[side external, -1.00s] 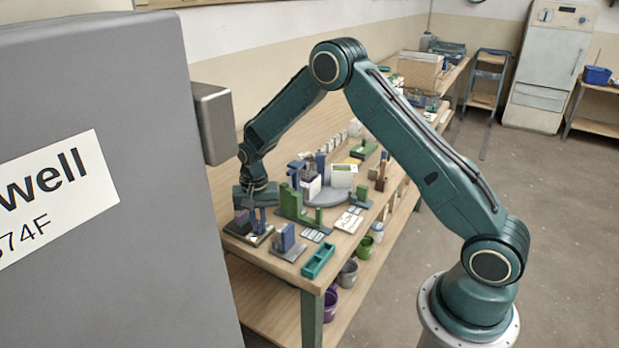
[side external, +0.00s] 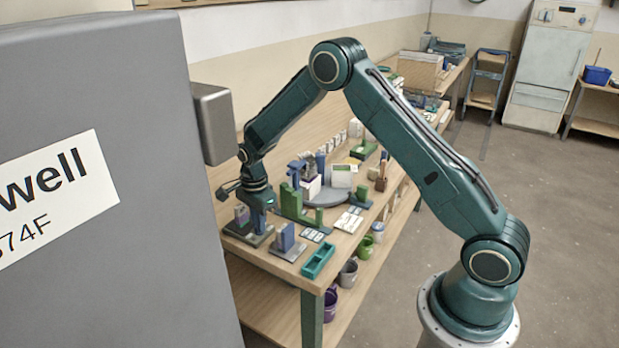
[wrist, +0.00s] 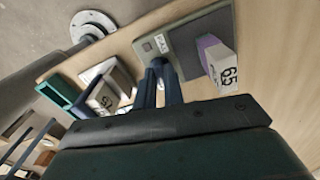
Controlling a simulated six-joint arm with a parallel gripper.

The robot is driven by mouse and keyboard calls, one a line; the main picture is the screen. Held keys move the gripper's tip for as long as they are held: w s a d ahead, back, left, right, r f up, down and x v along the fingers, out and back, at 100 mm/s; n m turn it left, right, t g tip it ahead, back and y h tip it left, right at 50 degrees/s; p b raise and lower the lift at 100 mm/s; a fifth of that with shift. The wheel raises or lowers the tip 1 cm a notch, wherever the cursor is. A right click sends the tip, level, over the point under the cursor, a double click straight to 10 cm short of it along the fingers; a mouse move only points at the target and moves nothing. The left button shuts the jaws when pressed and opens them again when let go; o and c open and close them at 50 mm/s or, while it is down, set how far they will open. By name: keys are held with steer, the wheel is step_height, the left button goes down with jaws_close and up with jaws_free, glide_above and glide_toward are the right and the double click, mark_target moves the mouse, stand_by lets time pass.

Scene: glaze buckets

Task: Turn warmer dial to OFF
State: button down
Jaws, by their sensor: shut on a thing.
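The warmer (side external: 243,232) is a low dark plate at the front left of the bench, and it also shows in the wrist view (wrist: 193,27). A purple and white block (wrist: 220,68) marked 65 stands on it. My gripper (side external: 259,229) points down at the warmer's near side. In the wrist view its two dark blue fingers (wrist: 160,68) are close together beside a small pale label (wrist: 162,44), whose text I cannot read. The fingers are shut on the dial, which they hide, so its setting cannot be read.
A second plate with a blue upright (side external: 287,238) stands close to the right of my gripper. A teal tray (side external: 318,261) lies at the bench's front edge. A large grey cabinet (side external: 100,200) fills the left.

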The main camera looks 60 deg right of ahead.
steer(key=shift+r+m, duration=0.1)
steer(key=shift+m, duration=1.2)
steer(key=c, duration=1.5)
jaws_free()
step_height(320, 180, up, 14)
